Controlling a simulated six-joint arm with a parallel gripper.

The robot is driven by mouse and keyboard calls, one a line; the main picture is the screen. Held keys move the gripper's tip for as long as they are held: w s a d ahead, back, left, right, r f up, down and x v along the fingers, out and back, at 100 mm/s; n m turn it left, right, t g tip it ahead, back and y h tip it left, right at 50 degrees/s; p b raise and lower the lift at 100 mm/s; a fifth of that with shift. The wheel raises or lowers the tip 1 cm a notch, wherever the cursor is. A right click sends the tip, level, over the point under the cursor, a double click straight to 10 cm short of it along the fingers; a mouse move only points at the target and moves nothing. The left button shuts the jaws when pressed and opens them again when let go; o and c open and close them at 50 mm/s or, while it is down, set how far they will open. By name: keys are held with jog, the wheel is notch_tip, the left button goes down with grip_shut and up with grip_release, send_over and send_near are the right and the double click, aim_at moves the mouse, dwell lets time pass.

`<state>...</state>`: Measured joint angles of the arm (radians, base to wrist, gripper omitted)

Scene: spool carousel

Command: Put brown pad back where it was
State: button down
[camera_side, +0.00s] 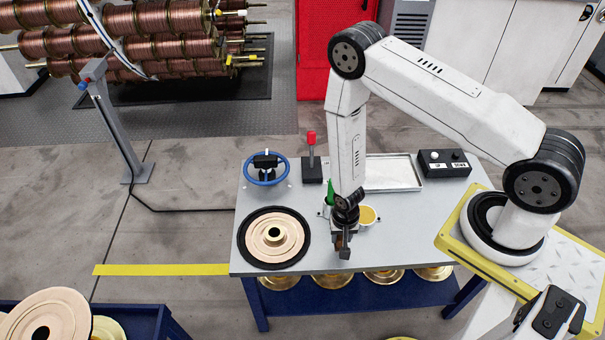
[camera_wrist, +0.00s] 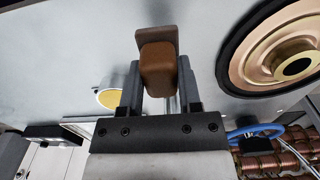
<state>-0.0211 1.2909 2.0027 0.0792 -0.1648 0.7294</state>
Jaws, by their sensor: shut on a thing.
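The brown pad (camera_wrist: 158,68) is between the two fingers of my gripper (camera_wrist: 158,85) in the wrist view. It has a rounded block toward the camera and a flatter brown part beyond it. In the side view my gripper (camera_side: 343,245) points down near the front edge of the grey table, shut on the pad, which shows only as a small brown patch (camera_side: 340,242). I cannot tell whether the pad touches the tabletop. Where the pad was before does not show.
A copper-coloured disc with a black rim (camera_side: 274,237) lies left of my gripper. A yellow-filled cup (camera_side: 367,215) and a green item (camera_side: 329,192) stand close behind it. A blue handwheel (camera_side: 267,169), a red-knobbed lever (camera_side: 311,158), a tray (camera_side: 392,184) and a black control box (camera_side: 444,163) are farther back.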

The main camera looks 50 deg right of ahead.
aim_at(339, 242)
jog(key=shift+w+f, duration=0.3)
jog(key=shift+f, duration=1.5)
jog(key=shift+f, duration=0.1)
jog(key=shift+c, duration=1.4)
grip_release()
jog(key=shift+s+a+r, duration=0.1)
jog(key=shift+s+r, duration=0.05)
jog(key=shift+r, duration=5.95)
